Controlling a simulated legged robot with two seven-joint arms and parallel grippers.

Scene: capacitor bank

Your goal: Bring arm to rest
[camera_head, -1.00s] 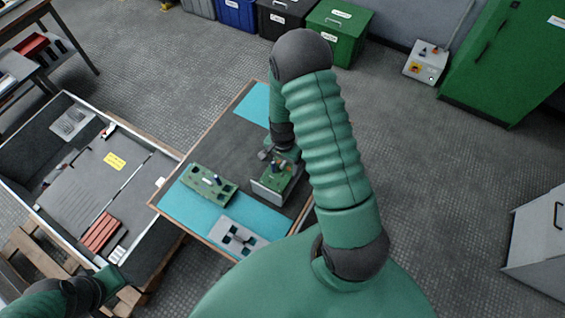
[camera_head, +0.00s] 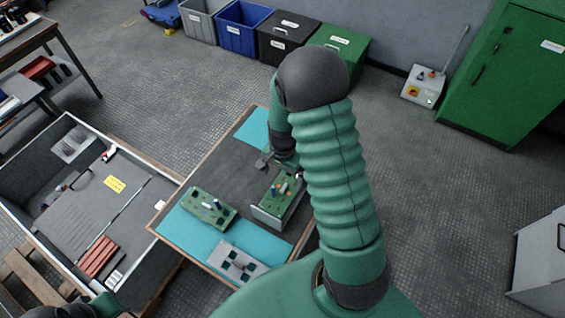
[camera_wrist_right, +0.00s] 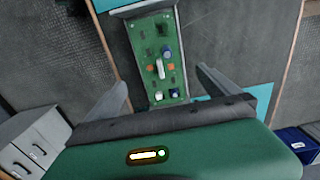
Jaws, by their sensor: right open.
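My right arm crosses the middle of the head view. Its gripper (camera_head: 268,161) is small and partly hidden there, near the far end of a green circuit board (camera_head: 280,194) in a grey metal holder. In the right wrist view the gripper (camera_wrist_right: 162,77) is open, with its two fingers spread and nothing between them held. The same board (camera_wrist_right: 150,62) lies below and beyond the fingers, with small white, blue and orange parts on it. Only a piece of my left arm shows at the bottom left of the head view; its gripper does not show.
The worktable (camera_head: 237,166) carries a second green board (camera_head: 206,207) and a grey plate with square holes (camera_head: 236,262). A large open crate (camera_head: 28,232) stands to the left. Bins (camera_head: 340,45) and a green cabinet (camera_head: 503,75) stand behind. The floor on the right is mostly clear.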

